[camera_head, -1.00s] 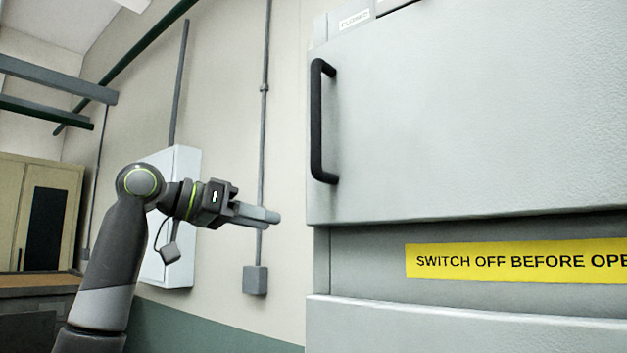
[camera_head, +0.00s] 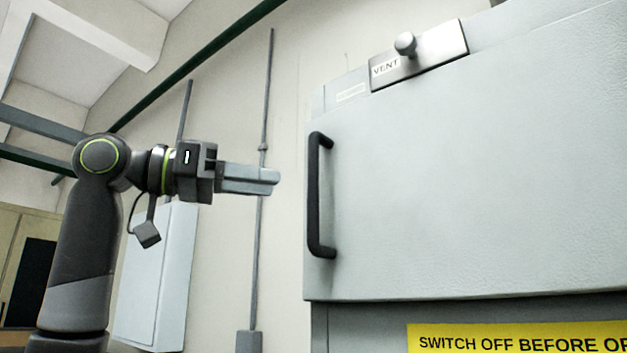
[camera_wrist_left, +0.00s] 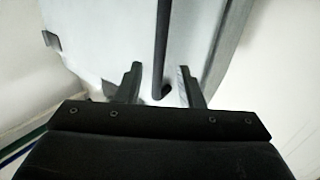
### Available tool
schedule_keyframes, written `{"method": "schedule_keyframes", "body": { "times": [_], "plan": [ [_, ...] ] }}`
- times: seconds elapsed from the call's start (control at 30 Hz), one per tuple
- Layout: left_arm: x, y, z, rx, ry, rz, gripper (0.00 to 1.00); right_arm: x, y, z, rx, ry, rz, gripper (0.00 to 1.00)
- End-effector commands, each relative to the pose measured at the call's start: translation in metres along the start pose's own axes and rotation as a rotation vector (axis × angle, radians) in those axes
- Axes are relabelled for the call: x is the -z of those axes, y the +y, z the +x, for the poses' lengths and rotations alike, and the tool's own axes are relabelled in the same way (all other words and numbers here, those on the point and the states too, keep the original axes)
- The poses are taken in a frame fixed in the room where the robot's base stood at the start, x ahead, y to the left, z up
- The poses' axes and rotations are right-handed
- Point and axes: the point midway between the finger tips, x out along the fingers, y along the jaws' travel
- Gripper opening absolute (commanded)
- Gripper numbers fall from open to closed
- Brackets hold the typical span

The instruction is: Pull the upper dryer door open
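The upper dryer door (camera_head: 460,190) is a large light grey panel, and it looks shut. Its black upright bar handle (camera_head: 316,195) is at the door's left edge. My left gripper (camera_head: 273,181) points right toward the handle, level with its middle, with a visible gap in the head view. In the left wrist view the two fingers of my left gripper (camera_wrist_left: 159,70) are apart. A dark bar (camera_wrist_left: 160,45), which looks like the handle, shows between them against a pale panel. I cannot tell from that view how deep it is. My right gripper is not in view.
A VENT plate (camera_head: 425,55) with a round knob sits above the door. A yellow warning label (camera_head: 510,338) is below it. A pale wall box (camera_head: 158,275) stands behind my left arm, and a thin conduit (camera_head: 258,250) runs down the wall.

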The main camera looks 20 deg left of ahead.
Motion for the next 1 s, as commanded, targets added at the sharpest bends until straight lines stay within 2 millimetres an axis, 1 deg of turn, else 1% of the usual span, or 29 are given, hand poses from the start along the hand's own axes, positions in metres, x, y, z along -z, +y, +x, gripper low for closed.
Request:
{"method": "schedule_keyframes", "body": {
  "times": [0.03,0.2,0.3,0.4,0.5,0.6,0.83,0.87,1.0],
  "plan": [
    [0.003,0.0,0.013,-0.003,-0.003,0.0,0.34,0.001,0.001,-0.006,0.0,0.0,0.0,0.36],
    [0.003,0.0,0.048,-0.003,-0.002,0.0,0.34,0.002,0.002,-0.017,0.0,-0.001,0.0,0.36],
    [0.002,0.0,0.064,-0.002,-0.002,-0.001,0.34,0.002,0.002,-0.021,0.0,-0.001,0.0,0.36],
    [0.002,0.0,0.075,0.0,-0.001,0.0,0.34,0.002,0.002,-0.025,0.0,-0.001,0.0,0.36],
    [0.001,0.0,0.082,0.0,0.0,0.0,0.34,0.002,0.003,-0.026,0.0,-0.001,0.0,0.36],
    [0.0,0.0,0.085,0.001,0.001,0.001,0.34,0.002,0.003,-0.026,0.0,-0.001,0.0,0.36],
    [0.0,0.0,0.086,0.001,0.001,0.001,0.34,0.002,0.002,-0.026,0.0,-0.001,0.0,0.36],
    [0.0,0.0,0.086,0.001,0.001,0.001,0.32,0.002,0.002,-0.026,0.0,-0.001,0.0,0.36],
    [0.0,0.0,0.086,0.001,0.0,0.0,0.13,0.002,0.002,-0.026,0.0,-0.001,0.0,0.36]
  ]
}}
